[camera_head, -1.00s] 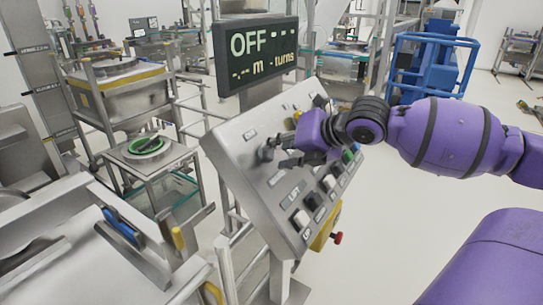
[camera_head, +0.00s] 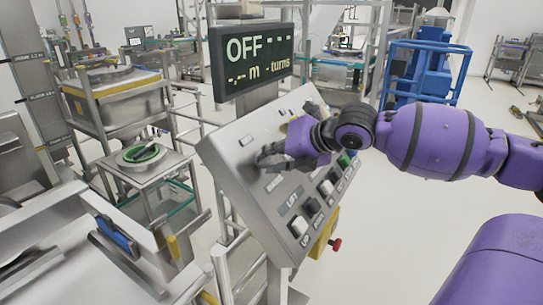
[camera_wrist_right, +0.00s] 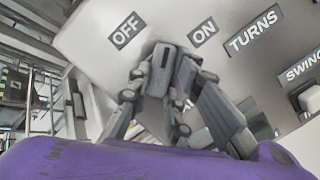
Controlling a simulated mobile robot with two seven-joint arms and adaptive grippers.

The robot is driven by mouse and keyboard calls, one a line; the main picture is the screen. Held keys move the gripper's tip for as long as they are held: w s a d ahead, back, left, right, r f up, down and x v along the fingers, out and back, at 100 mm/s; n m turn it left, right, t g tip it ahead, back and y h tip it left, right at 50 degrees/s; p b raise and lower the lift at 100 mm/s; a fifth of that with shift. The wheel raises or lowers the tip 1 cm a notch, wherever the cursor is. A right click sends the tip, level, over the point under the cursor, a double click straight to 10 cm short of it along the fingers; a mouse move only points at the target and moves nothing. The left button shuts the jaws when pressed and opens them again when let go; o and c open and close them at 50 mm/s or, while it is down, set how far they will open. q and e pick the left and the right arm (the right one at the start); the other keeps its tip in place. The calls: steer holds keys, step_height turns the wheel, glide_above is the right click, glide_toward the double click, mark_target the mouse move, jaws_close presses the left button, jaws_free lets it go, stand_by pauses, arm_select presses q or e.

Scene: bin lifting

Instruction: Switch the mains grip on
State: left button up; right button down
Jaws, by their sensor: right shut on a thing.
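The mains grip is a grey rotary handle (camera_wrist_right: 161,70) on the sloping grey control panel (camera_head: 232,143). In the right wrist view it lies between the OFF label (camera_wrist_right: 125,31) and the ON label (camera_wrist_right: 203,33). My right gripper (camera_head: 270,157) has its fingers on either side of the grip and is shut on it; the fingers also show in the wrist view (camera_wrist_right: 160,95). In the head view the fingers largely hide the grip. The display (camera_head: 254,60) above the panel reads OFF. My left gripper is not in view.
Lower on the panel are labelled switches, including a white one (camera_head: 299,226), and a green button (camera_head: 344,160). A red knob (camera_head: 336,244) sits on a yellow box under the panel. A steel stand with a green ring (camera_head: 143,153) is at left; blue railing (camera_head: 425,70) stands behind.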

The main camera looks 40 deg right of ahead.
steer(key=shift+r+m+p, duration=0.25)
steer(key=shift+m+p, duration=0.4)
steer(key=shift+m, duration=0.35)
steer(key=shift+m+h+p, duration=0.3)
steer(key=shift+m+p, duration=0.1)
steer(key=shift+m, duration=0.4)
steer(key=m+p, duration=0.1)
steer(key=m, duration=0.1)
steer(key=shift+a+m+g, duration=0.1)
steer(key=shift+m+g, duration=0.2)
steer(key=shift+m, duration=0.1)
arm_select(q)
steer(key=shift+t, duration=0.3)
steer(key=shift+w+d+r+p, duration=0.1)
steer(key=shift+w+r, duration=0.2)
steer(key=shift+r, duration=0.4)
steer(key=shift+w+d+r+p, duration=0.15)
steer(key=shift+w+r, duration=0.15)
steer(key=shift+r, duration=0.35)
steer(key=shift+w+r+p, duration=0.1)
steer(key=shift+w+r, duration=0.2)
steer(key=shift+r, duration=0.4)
arm_select(e)
steer(key=shift+w+f+m, duration=0.1)
steer(key=shift+m, duration=0.6)
steer(key=c, duration=1.6)
jaws_free()
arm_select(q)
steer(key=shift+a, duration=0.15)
